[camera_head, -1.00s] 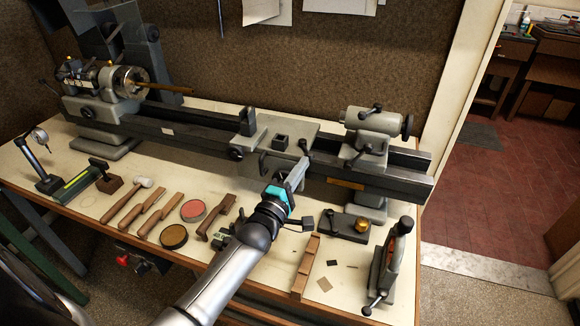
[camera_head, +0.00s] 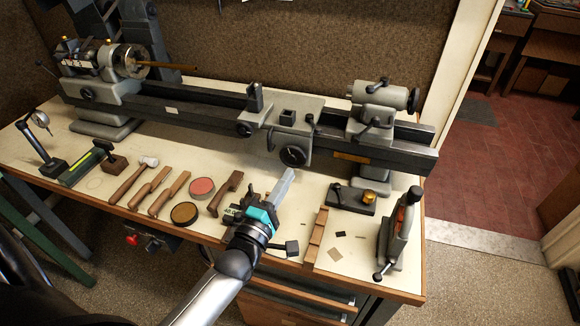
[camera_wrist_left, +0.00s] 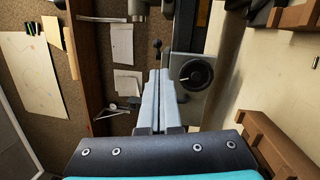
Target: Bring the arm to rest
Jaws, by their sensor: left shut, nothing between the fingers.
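My left gripper (camera_head: 284,186) is at the front middle of the workbench in the head view, above the bench top and in front of the lathe carriage. Its two pale fingers are together with nothing between them. In the left wrist view the closed fingers (camera_wrist_left: 158,95) point toward the lathe's round handwheel (camera_wrist_left: 196,74) and the brown wall board. The left arm (camera_head: 215,290) reaches in from the bottom of the head view. My right gripper does not show.
The lathe bed (camera_head: 190,109) runs along the back of the bench. Wooden-handled tools (camera_head: 160,195), round tins (camera_head: 185,213), a stepped wooden block (camera_head: 315,238) and a grey vise-like tool (camera_head: 398,232) surround the gripper. The open floor (camera_head: 490,170) is at the right.

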